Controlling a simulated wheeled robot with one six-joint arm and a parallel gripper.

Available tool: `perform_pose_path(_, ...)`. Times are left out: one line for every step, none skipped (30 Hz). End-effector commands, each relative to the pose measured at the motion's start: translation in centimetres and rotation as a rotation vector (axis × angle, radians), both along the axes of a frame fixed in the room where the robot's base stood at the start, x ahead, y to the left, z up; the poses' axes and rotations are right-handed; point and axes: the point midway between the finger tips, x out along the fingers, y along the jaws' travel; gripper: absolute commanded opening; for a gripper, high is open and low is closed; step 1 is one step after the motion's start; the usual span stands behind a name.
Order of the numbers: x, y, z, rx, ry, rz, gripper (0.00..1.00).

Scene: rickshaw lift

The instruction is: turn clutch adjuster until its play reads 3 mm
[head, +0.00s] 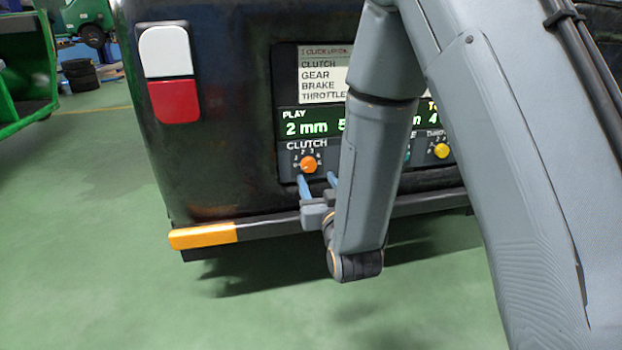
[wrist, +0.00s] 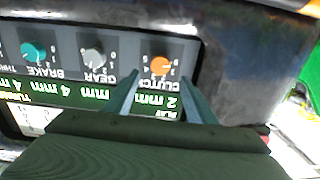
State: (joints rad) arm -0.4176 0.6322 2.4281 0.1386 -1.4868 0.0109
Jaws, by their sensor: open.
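The clutch adjuster is a round orange knob (head: 308,164) on the rear panel, under the label CLUTCH. In the wrist view the scene is upside down; the orange knob (wrist: 160,67) shows between and just beyond the tips of my open gripper (wrist: 160,82). The jaws hold nothing. I cannot tell how far the tips are from the panel.
Other knobs sit in the same row: grey gear (wrist: 93,58), teal brake (wrist: 35,52) and yellow throttle (head: 441,151). A list screen (head: 322,78) is above the display. A dark bumper bar with an orange end (head: 203,236) runs below.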

Motion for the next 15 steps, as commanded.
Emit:
perform_pose_path(0.3,0.1,-0.1,0.001,-0.005,0.001,0.51)
perform_pose_path(0.5,0.2,-0.1,0.002,-0.007,0.001,0.51)
perform_pose_path(0.9,0.3,-0.1,0.002,-0.008,0.001,0.51)
perform_pose_path(1.2,0.4,-0.1,0.002,-0.007,0.001,0.51)
perform_pose_path(1.7,0.5,-0.1,0.003,-0.007,0.001,0.51)
perform_pose_path(2.3,0.7,0.0,0.003,-0.008,0.000,0.51)
perform_pose_path(2.7,0.8,-0.1,0.002,-0.008,0.000,0.51)
perform_pose_path(3.2,0.9,-0.1,0.002,-0.009,0.000,0.51)
perform_pose_path(3.8,1.1,-0.1,0.002,-0.008,0.000,0.51)
perform_pose_path(4.3,1.2,-0.1,0.002,-0.008,0.000,0.51)
perform_pose_path(4.7,1.3,-0.1,0.002,-0.008,0.000,0.51)
perform_pose_path(5.3,1.5,-0.1,0.002,-0.008,0.000,0.51)
perform_pose_path(5.6,1.6,-0.1,0.002,-0.007,0.000,0.51)
perform_pose_path(6.0,1.7,-0.1,0.002,-0.006,0.000,0.51)
perform_pose_path(6.4,1.8,-0.1,0.002,-0.006,0.000,0.51)
